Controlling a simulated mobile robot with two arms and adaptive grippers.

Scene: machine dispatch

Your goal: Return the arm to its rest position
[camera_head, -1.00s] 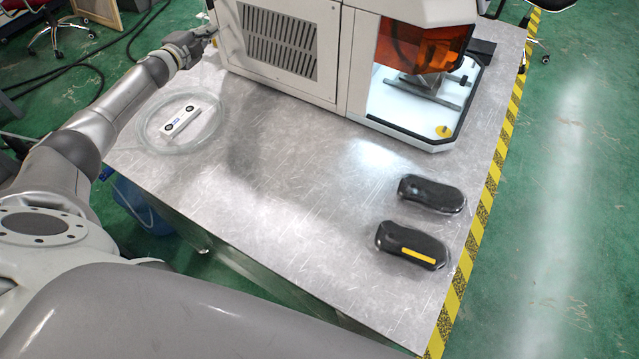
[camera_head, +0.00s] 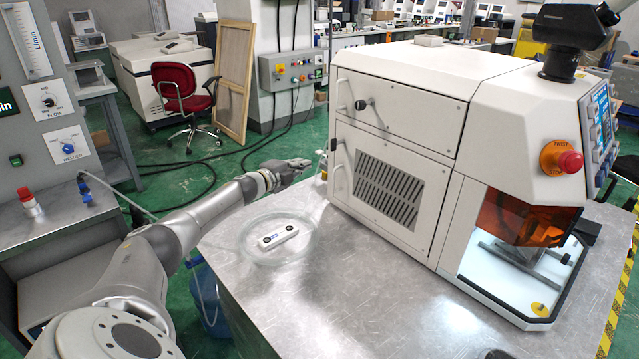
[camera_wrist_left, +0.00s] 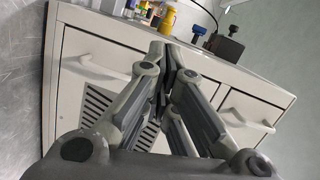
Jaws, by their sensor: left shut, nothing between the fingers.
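My left arm reaches in from the left in the head view, stretched out over the back left of the metal table (camera_head: 340,280). My left gripper (camera_head: 300,163) is shut and empty, beside the left end of the white machine (camera_head: 415,90). In the left wrist view the gripper (camera_wrist_left: 165,50) has its fingertips together, with the machine's panel, vent and handles behind it. My right gripper is not in view.
A clear round dish (camera_head: 262,257) with a white device (camera_head: 278,237) in it lies near the table's left corner. A control cabinet (camera_head: 60,130) stands at the left, and a red chair (camera_head: 180,88) behind. The table's front is mostly clear.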

